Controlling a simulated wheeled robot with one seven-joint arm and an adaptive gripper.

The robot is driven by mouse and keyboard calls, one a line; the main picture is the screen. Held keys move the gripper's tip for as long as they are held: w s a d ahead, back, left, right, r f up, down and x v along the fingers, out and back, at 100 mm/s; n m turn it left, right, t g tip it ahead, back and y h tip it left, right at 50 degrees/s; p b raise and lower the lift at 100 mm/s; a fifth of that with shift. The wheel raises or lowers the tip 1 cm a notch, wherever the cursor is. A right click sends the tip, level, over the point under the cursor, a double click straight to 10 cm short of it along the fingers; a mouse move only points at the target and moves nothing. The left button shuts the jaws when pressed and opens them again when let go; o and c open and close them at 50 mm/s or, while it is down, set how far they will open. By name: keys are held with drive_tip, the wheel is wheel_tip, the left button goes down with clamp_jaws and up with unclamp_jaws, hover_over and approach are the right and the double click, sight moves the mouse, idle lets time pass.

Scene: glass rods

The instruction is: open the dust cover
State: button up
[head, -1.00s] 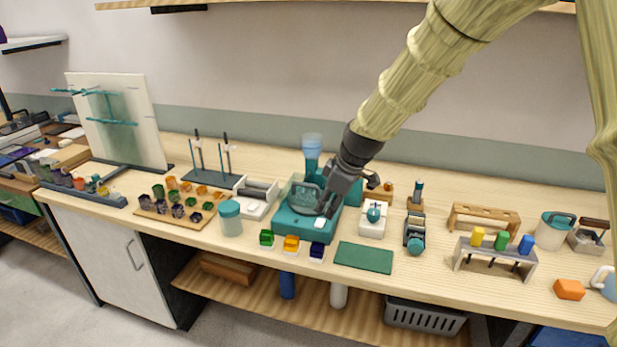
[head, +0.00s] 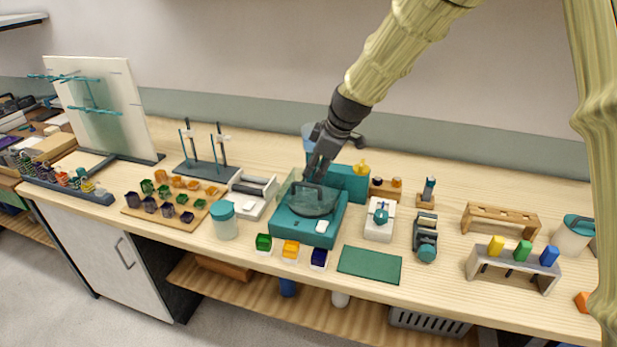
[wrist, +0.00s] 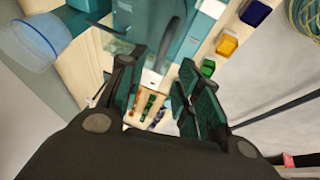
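The teal machine (head: 303,231) stands mid-bench with a round dark disc (head: 314,204) on top and a white patch at its front corner. The see-through dust cover (head: 289,187) shows as a tinted panel at the machine's left side. It looks tilted up, but its exact angle is hard to tell. My gripper (head: 317,178) is above the disc, close to the cover, and hides part of the machine's back. In the wrist view, its two fingers stand apart (wrist: 160,92), with nothing clearly held between them. Whether a finger touches the cover cannot be told.
A lidded jar (head: 224,222) and a white tray device (head: 252,194) stand left of the machine. Small coloured cups, including an orange one (head: 290,250), line its front. A white device (head: 380,220) stands to its right. A green mat (head: 369,265) lies bare in front.

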sight(307, 184)
drive_tip(key=shift+p+x, duration=0.65)
drive_tip(key=shift+x, duration=2.45)
clamp_jaws()
